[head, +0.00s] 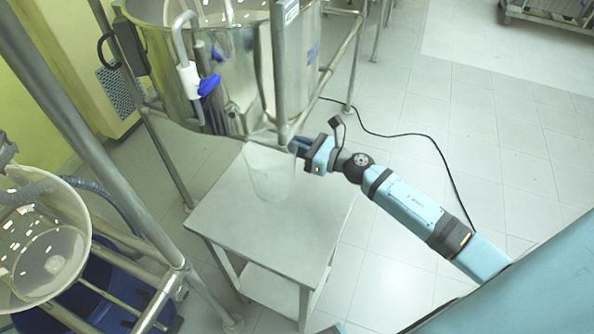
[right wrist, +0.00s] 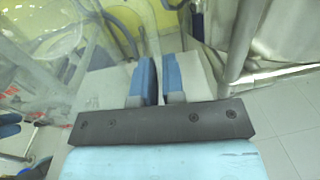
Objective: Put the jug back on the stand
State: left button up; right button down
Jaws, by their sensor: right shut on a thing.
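The clear, see-through jug (head: 268,172) shows in the head view over the far part of the small grey-white stand (head: 232,218). It looks roughly upright; I cannot tell whether its base touches the stand top. My right gripper (head: 299,146) comes in from the right at the jug's upper right side and is shut on it, probably at the handle. In the right wrist view the blue fingers (right wrist: 158,80) are close together, with the clear jug wall (right wrist: 65,78) with red marks to the left. My left gripper is not in view.
A large steel vessel (head: 155,70) with a blue-handled valve (head: 207,85) stands just behind the stand. Steel frame tubes (head: 110,120) and a glass vessel (head: 40,245) are at the left. A black cable (head: 425,135) lies on the open tiled floor at right.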

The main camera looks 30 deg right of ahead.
pick_arm(q)
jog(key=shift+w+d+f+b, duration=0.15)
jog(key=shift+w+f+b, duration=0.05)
jog(key=shift+b, duration=0.35)
pick_arm(e)
jog(key=shift+f, duration=3.4)
jog(key=shift+f, duration=0.2)
jog(key=c, duration=1.2)
grip_release()
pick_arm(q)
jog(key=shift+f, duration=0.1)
